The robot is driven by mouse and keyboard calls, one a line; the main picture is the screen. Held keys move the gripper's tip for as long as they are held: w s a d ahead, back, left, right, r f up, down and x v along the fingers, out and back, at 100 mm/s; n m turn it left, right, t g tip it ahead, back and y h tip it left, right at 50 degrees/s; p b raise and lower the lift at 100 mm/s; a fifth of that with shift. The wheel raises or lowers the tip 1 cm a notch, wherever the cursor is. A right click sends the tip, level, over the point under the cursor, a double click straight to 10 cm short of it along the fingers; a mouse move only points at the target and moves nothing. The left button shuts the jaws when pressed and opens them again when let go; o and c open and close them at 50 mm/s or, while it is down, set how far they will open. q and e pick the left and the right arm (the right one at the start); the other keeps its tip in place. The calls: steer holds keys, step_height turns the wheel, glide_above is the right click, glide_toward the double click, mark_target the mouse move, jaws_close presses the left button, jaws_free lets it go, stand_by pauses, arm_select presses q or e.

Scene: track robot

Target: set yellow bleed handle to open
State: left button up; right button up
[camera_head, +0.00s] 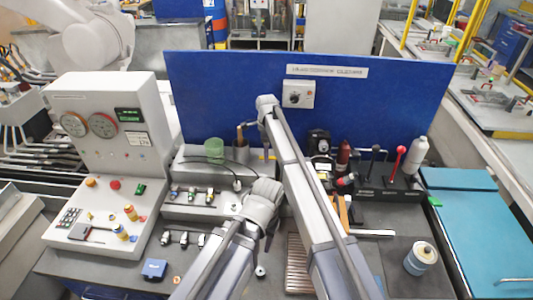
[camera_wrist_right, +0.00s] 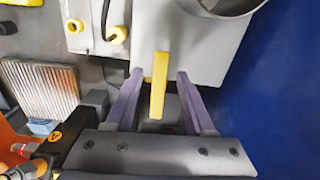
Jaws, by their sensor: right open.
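A yellow bar-shaped handle (camera_wrist_right: 158,85) stands out from the side of a grey box (camera_wrist_right: 205,45) in the right wrist view. My right gripper (camera_wrist_right: 157,78) is open, with one finger on each side of the handle. Gaps show between the handle and both fingers, so it is not gripped. In the head view the grey box (camera_head: 226,160) stands before the blue panel, and my right arm hides most of that gripper and the handle. My left arm reaches in front of the box; its gripper cannot be made out.
The blue panel (camera_head: 210,85) stands close behind. A ribbed block (camera_head: 297,262) lies in front, a red-knobbed lever (camera_head: 399,160) at right. The control console (camera_head: 104,150) is at left.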

step_height(320, 180, up, 8)
steer(key=p, duration=0.7)
steer(key=shift+p, duration=0.35)
steer(key=shift+f, duration=0.2)
